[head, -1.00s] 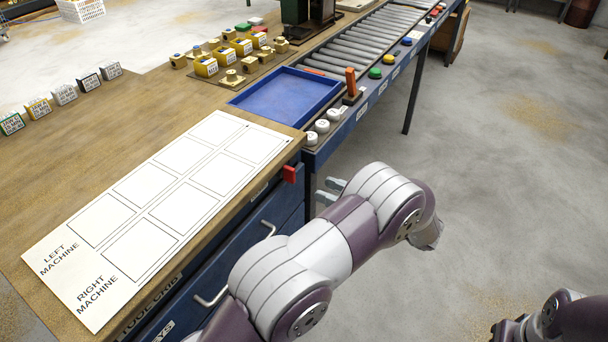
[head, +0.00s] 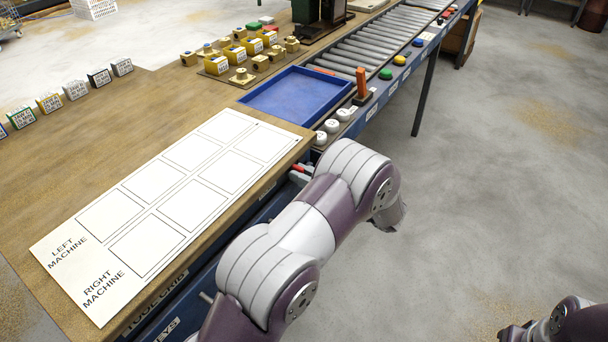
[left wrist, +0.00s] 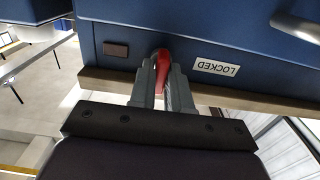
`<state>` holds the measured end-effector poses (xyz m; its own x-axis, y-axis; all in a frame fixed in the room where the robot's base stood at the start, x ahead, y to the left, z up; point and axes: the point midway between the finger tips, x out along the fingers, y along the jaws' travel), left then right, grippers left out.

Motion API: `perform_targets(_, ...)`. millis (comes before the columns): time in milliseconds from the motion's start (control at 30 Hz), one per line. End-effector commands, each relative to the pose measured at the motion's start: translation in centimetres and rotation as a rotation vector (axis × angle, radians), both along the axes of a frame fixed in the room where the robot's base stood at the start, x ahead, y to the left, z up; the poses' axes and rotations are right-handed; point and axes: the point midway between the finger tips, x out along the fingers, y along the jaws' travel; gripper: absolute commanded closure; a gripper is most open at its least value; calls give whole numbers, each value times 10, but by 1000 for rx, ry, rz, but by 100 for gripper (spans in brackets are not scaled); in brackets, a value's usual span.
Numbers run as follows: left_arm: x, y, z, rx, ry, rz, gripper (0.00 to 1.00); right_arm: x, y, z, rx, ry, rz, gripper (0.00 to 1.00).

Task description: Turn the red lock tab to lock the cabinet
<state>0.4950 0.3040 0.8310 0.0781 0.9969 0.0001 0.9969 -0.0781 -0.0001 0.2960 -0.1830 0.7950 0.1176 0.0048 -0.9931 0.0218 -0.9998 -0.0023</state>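The red lock tab (left wrist: 161,68) sits on the blue cabinet front (left wrist: 225,45), just by the wooden top's edge, in the left wrist view. My left gripper (left wrist: 164,72) has one grey finger on each side of it, close against it, and appears shut on it. A white label reading LOCKED (left wrist: 216,68) is upside down to the right of the tab; a dark reddish plate (left wrist: 116,50) is to its left. In the head view the red tab (head: 297,178) shows only partly behind my left arm. My right arm enters at the bottom right; its gripper does not show.
A white board marked LEFT MACHINE and RIGHT MACHINE (head: 120,215) lies on the wooden bench (head: 75,155). A blue tray (head: 295,92), brass parts and several labelled blocks stand farther back. A roller conveyor (head: 375,45) runs to the back right. The floor at right is clear.

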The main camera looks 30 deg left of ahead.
Motion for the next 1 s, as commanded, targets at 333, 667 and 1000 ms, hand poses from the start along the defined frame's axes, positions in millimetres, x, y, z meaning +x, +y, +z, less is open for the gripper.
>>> perform_targets(333, -1, 0, -1, -6, -74, 0, 100, 0, 0, -4, 0, 0, 0, 100)
perform_targets(667, -2, 0, -3, -27, -337, 0, 100, 0, 0, -16, 0, 0, 0, 100)
perform_targets(1000, -4, 0, -6, -53, -661, 0, 100, 0, 0, -37, 0, 0, 0, 100)
